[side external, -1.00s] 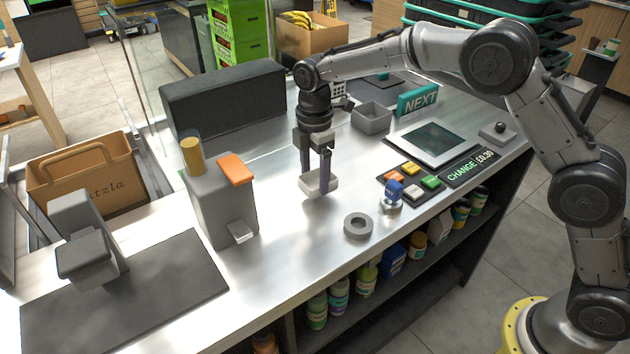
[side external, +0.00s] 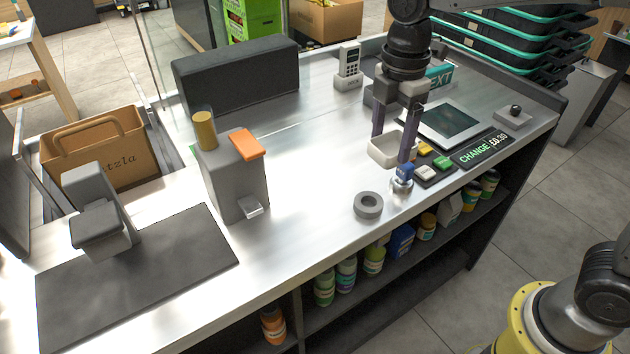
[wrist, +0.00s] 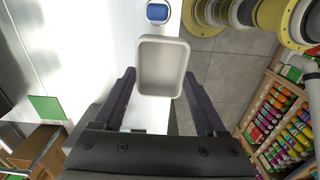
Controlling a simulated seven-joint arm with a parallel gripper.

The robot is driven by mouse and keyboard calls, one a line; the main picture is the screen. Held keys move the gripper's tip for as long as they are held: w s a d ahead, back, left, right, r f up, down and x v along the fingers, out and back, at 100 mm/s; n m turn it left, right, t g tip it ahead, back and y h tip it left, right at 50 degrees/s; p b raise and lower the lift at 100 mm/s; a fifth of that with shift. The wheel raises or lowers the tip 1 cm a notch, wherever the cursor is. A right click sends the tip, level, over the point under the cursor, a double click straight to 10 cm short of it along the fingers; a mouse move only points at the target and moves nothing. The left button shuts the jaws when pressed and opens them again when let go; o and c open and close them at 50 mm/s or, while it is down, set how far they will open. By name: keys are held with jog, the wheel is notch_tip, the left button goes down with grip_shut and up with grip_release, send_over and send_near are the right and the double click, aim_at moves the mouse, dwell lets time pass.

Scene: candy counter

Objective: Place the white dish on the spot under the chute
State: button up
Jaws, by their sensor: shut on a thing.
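The white dish (side external: 383,153), a small rounded square bowl, is held between the two fingers of my gripper (side external: 393,148). In the wrist view the dish (wrist: 163,66) looks empty and sits between the fingertips of my gripper (wrist: 158,78). In the side view it appears behind the small blue-topped item (side external: 404,172), near the colored buttons. Its exact height above the counter is hard to tell. A grey dispenser (side external: 233,180) with an orange lever stands to the left, with a small chute (side external: 250,208) low on its front. No marked spot is clearly visible under the chute.
A grey ring (side external: 368,205) lies near the counter's front edge. The button panel (side external: 432,167) and change display (side external: 484,148) are to the right. A black mat (side external: 140,285) lies at the left. The counter between dispenser and ring is clear.

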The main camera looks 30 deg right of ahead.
jog(key=shift+w+n, duration=0.35)
jog(key=shift+n, duration=0.75)
jog(key=shift+w+a+f+n, duration=0.2)
jog(key=shift+f+n, duration=0.1)
jog(key=shift+n, duration=0.5)
jog(key=s+a+f+n, duration=0.6)
jog(key=s+a+n, duration=0.1)
jog(key=a+n, duration=0.35)
jog(key=s+a+f+n, duration=0.6)
jog(key=s+a+n, duration=0.25)
jog(key=a, duration=0.35)
jog(key=w, duration=1.8)
jog(key=shift+w+d+r, duration=0.1)
jog(key=shift+w+r, duration=0.1)
jog(key=shift+w, duration=0.05)
jog(key=shift+f, duration=0.25)
jog(key=shift+f, duration=0.25)
